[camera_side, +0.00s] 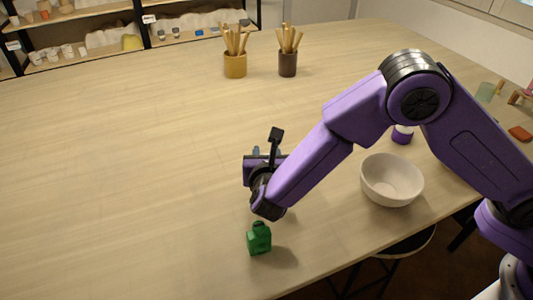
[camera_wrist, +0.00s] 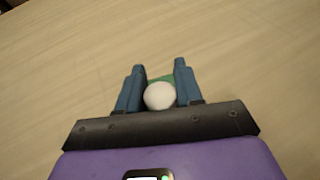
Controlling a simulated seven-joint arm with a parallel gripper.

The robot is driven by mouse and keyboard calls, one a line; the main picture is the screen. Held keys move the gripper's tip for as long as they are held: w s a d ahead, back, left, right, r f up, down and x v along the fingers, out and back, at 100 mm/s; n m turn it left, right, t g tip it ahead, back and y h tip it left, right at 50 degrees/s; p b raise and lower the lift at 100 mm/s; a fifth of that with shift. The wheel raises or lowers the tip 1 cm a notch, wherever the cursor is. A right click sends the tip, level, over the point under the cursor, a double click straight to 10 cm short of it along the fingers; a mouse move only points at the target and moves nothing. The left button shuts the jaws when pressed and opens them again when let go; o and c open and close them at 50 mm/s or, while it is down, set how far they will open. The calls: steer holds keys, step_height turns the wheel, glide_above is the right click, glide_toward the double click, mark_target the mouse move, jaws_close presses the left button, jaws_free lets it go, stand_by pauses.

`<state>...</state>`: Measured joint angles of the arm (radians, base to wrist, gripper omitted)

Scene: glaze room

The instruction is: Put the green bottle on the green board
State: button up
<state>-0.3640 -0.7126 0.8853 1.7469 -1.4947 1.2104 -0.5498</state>
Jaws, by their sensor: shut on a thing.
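My gripper (camera_wrist: 160,82) is shut on a green bottle with a round white cap (camera_wrist: 160,96), seen from above between the two blue fingers. Only a small green part shows beyond the cap. In the side view my gripper (camera_side: 266,156) is over the middle of the table and hides the bottle; its height above the table is hard to tell. I cannot make out a green board in either view.
A small green canister (camera_side: 259,240) stands near the front edge. A white bowl (camera_side: 391,184) and a purple, white-topped bottle (camera_side: 402,135) stand to the right. Brown (camera_side: 235,66) and dark (camera_side: 288,65) pots of tools stand at the back. The left of the table is clear.

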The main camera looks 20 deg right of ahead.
steer(key=shift+f, duration=0.1)
steer(key=o, duration=1.1)
steer(key=shift+c, duration=0.2)
steer(key=v, duration=1.2)
